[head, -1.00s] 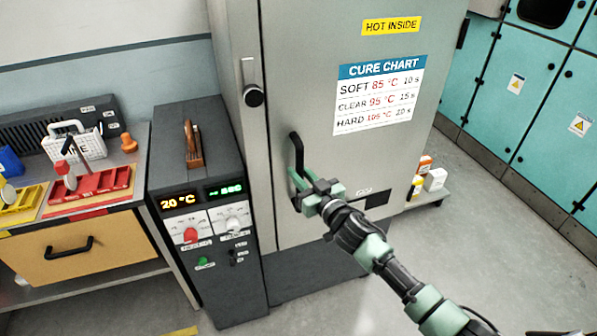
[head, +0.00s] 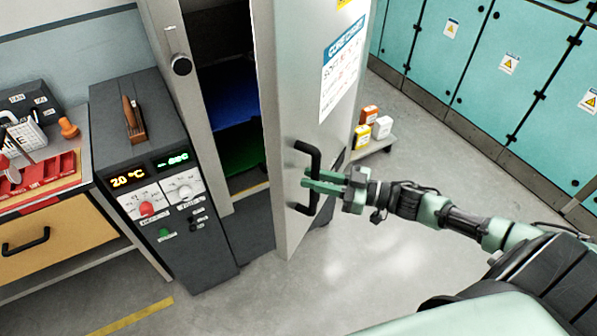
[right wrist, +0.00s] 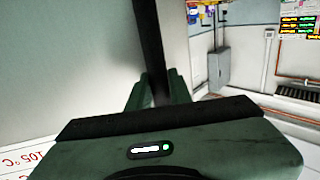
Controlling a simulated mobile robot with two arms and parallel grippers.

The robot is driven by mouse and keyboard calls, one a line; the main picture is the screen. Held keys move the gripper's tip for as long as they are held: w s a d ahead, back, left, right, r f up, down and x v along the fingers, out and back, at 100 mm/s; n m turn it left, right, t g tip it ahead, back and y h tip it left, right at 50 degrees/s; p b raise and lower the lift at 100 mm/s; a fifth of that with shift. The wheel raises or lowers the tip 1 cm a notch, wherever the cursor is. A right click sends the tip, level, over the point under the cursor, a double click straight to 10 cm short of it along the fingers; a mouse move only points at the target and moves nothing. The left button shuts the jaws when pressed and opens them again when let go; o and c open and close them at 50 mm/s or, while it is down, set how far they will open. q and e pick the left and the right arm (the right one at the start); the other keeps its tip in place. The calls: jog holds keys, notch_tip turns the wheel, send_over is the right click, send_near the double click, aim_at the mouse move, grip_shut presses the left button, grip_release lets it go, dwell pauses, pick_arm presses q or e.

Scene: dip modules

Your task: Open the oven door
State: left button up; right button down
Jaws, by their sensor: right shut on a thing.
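The grey oven door (head: 300,110) stands partly open, swung out toward me, with a cure chart on its outer face. Through the gap the oven's dark inside (head: 228,90) shows, with a blue shelf (head: 228,108) and a green shelf (head: 243,148). My right gripper (head: 322,183) is shut on the black door handle (head: 314,165). In the right wrist view the dark handle bar (right wrist: 149,45) passes between the green fingers (right wrist: 158,92). My left gripper is not in view.
A dark control box (head: 160,180) reading 20 °C stands left of the oven. A bench (head: 60,232) with red trays is at the far left. Small bottles (head: 368,130) sit on a low shelf behind the door. Teal cabinets (head: 480,75) line the back right. The front floor is clear.

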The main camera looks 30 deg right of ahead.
jog(key=shift+s+d, duration=0.45)
jog(key=shift+s, duration=0.1)
jog(key=c, duration=1.3)
grip_release()
pick_arm(q)
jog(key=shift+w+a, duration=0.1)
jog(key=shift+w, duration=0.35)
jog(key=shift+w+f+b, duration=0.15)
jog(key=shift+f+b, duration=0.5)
jog(key=shift+b, duration=0.05)
pick_arm(e)
jog(key=v, duration=0.7)
jog(key=shift+s+d, duration=0.25)
jog(key=shift+d, duration=0.15)
